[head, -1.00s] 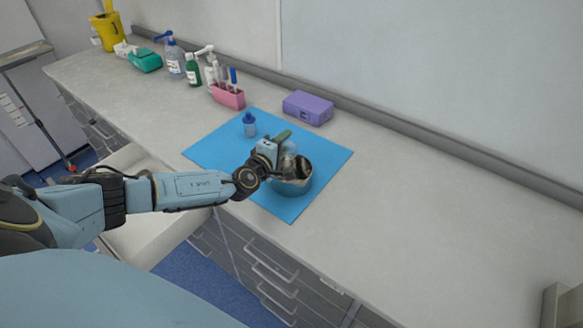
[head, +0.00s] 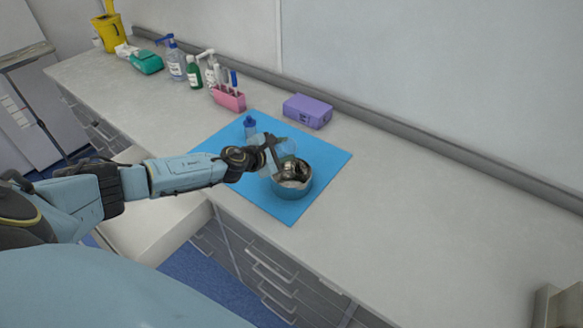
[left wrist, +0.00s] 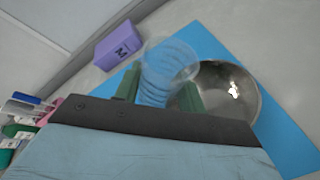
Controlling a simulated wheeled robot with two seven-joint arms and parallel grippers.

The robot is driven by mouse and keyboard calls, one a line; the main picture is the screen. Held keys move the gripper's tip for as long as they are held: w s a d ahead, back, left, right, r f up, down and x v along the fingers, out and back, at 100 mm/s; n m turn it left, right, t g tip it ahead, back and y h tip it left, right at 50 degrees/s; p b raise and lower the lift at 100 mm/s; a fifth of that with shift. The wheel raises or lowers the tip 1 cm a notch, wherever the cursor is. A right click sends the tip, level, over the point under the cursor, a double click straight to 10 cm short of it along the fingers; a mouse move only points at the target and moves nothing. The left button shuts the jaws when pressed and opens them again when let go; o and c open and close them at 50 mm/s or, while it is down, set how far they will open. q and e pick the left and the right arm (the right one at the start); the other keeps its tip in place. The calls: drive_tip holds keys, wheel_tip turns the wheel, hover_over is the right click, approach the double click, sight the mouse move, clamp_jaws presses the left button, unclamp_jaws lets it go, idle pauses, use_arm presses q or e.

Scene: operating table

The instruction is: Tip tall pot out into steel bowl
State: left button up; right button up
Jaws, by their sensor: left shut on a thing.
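The tall pot is a clear, see-through vessel (left wrist: 168,72), held between the green fingers of my left gripper (left wrist: 158,92) in the left wrist view. In the head view the pot (head: 287,147) shows only faintly beside the left gripper (head: 272,150), which is shut on it. The steel bowl (head: 292,190) stands on the blue mat, just below and to the right of the gripper. In the left wrist view the bowl (left wrist: 225,90) is right of the pot, with a bright spot inside. I cannot tell the pot's exact tilt or contents. My right gripper is not in view.
The blue mat (head: 325,165) lies on the grey counter (head: 400,210). A purple box (head: 307,111), a pink holder (head: 229,98) and several bottles stand further back.

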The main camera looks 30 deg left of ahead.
use_arm(q)
drive_tip(key=shift+w+a+f+n+g+h+b, duration=0.2)
drive_tip(key=shift+a+f+n+h+b, duration=0.15)
drive_tip(key=shift+a+n+b, duration=0.2)
drive_tip(key=shift+w+a+f+n+g+h+b, duration=0.1)
drive_tip(key=shift+a+f+n+g+h+b, duration=0.1)
drive_tip(key=shift+a+f+n+h+b, duration=0.25)
drive_tip(key=a+n+h+b, duration=0.1)
drive_tip(key=b, duration=0.1)
drive_tip(key=w+a+n+h+b, duration=0.1)
drive_tip(key=n+b, duration=0.1)
drive_tip(key=shift+a+g, duration=0.1)
drive_tip(key=shift+g, duration=0.2)
drive_tip(key=shift+s, duration=0.1)
